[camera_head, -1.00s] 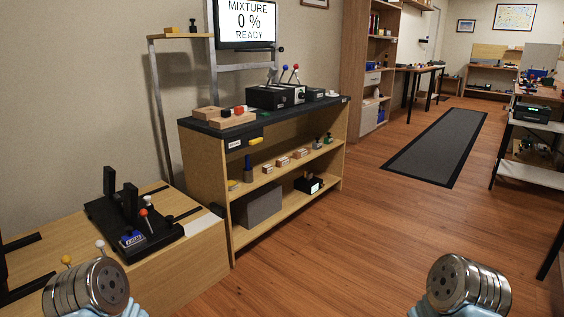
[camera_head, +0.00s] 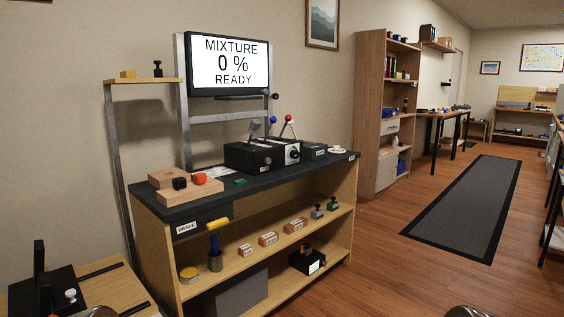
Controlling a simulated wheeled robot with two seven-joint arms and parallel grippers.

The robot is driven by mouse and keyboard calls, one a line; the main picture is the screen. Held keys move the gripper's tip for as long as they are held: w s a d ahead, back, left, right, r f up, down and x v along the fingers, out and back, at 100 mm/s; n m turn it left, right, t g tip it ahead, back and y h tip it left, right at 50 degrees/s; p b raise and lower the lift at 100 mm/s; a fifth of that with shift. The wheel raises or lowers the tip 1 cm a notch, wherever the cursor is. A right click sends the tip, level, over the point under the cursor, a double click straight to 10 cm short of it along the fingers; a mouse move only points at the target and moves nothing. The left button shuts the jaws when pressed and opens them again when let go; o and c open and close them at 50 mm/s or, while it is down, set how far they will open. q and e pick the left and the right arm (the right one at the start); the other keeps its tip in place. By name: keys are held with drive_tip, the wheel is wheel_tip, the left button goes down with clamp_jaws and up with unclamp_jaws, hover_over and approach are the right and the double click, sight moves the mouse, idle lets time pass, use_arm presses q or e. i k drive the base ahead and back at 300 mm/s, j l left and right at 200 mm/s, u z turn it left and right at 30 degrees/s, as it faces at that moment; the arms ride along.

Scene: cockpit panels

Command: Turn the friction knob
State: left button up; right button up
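A black lever box (camera_head: 247,157) stands on the dark top of the wooden shelf unit, with a second box (camera_head: 286,152) with a pale front joined on its right. A small round knob (camera_head: 294,154) is on the pale front, and another small round part (camera_head: 268,161) is on the black front. I cannot read which is the friction knob. Neither gripper shows; only metal edges of my arms appear at the bottom. The boxes are beyond them, untouched.
The screen (camera_head: 229,64) reads MIXTURE 0 % READY. Wooden blocks (camera_head: 185,185) sit on the left of the shelf unit's top (camera_head: 215,203). A yellow brake handle (camera_head: 217,224) sticks out at the front. A low desk (camera_head: 105,285) is lower left.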

sight(294, 154)
drive_tip(key=i+l, duration=0.15)
drive_tip(key=l, duration=0.2)
drive_tip(key=i+l+u, duration=0.1)
drive_tip(key=i+l, duration=0.15)
drive_tip(key=i+l+u, duration=0.1)
drive_tip(key=i+l, duration=0.15)
drive_tip(key=l, duration=0.15)
drive_tip(key=i+l+u, duration=0.2)
drive_tip(key=i+l, duration=0.25)
drive_tip(key=l, duration=0.25)
drive_tip(key=i+l+u, duration=0.1)
drive_tip(key=l, duration=0.25)
drive_tip(key=i, duration=0.1)
